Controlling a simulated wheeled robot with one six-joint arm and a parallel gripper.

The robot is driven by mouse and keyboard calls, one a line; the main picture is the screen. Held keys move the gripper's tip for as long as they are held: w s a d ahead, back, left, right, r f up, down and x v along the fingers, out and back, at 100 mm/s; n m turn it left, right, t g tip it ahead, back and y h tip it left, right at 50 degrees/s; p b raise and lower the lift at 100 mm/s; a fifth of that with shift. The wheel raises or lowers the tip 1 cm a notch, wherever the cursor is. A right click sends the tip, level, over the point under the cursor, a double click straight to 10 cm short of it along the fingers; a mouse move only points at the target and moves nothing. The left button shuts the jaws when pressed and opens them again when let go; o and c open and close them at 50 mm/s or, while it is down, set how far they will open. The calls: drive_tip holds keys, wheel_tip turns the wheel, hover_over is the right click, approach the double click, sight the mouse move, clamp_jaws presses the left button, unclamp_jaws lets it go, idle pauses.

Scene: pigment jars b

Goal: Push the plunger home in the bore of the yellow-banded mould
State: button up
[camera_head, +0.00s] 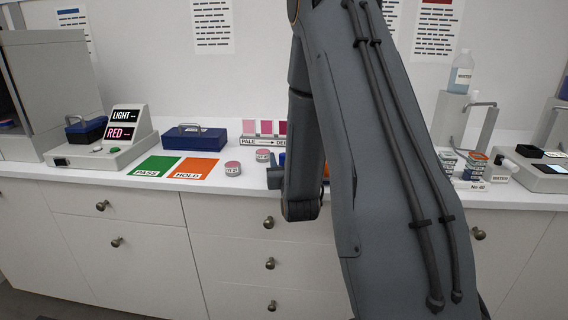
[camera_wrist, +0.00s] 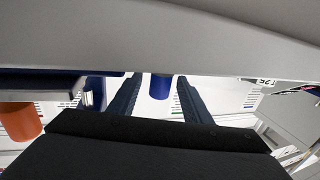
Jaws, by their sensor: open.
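I cannot make out a yellow-banded mould or a plunger in either view; my arm covers the middle of the counter in the head view. My gripper (camera_wrist: 157,80) is open in the wrist view, its two dark fingers apart. A blue cylinder (camera_wrist: 161,90) shows between the fingers, with a gap on each side; I cannot tell how far off it is or whether it is a mould part. An orange cylinder (camera_wrist: 20,122) is at the left of the wrist view, below a dark ledge. In the head view a bit of blue (camera_head: 282,159) shows beside my arm.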

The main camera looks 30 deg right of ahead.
clamp_jaws()
drive_tip(key=shift+r, duration=0.1)
